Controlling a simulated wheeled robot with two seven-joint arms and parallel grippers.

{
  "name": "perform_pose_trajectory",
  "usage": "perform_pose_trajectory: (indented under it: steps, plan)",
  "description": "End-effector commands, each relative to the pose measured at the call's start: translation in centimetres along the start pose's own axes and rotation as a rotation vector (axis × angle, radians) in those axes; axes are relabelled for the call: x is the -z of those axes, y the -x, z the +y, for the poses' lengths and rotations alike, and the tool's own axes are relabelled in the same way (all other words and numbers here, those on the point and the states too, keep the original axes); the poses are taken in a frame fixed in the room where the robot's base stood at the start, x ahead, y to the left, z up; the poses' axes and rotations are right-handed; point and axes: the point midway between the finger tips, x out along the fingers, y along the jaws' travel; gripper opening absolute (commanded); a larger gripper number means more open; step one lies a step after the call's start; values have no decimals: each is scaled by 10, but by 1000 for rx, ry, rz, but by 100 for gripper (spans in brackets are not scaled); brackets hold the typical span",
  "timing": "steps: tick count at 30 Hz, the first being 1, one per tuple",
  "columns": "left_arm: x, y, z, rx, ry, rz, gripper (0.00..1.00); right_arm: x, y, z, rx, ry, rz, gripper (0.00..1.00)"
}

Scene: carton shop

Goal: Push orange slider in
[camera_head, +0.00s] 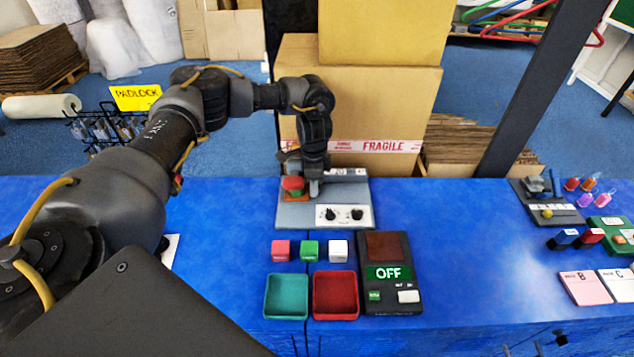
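A grey control panel (292,215) with a white strip lies on the blue table near its back edge. At its left is a red knob (292,184) over a small orange base (291,197). No other orange part shows on this panel, and I cannot tell whether this is the slider. My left gripper (313,186) points down over the back of the panel, just right of the red knob. Its fingers are small and partly hidden, so neither their opening nor any contact is clear. My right gripper is not in view.
Red, green and white cubes (309,248) stand behind a teal tray (286,296) and a red tray (336,295). A black box reading OFF (388,272) is beside them. Cartons (372,110) stand behind the table. Small items lie at right; the table between is clear.

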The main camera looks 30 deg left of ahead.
Motion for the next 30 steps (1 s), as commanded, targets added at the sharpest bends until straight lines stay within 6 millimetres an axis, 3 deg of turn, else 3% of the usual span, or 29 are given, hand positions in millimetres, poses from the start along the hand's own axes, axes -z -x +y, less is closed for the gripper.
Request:
perform_pose_trajectory:
  steps: [11,14,24,30]
  plan:
    - [4,4,0,1,-4,5,38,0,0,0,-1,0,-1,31]
    - [4,16,0,1,-4,7,38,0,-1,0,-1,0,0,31]
    - [3,84,0,4,-5,4,38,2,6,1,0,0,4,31]
    - [2,105,0,1,-4,4,38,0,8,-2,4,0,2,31]
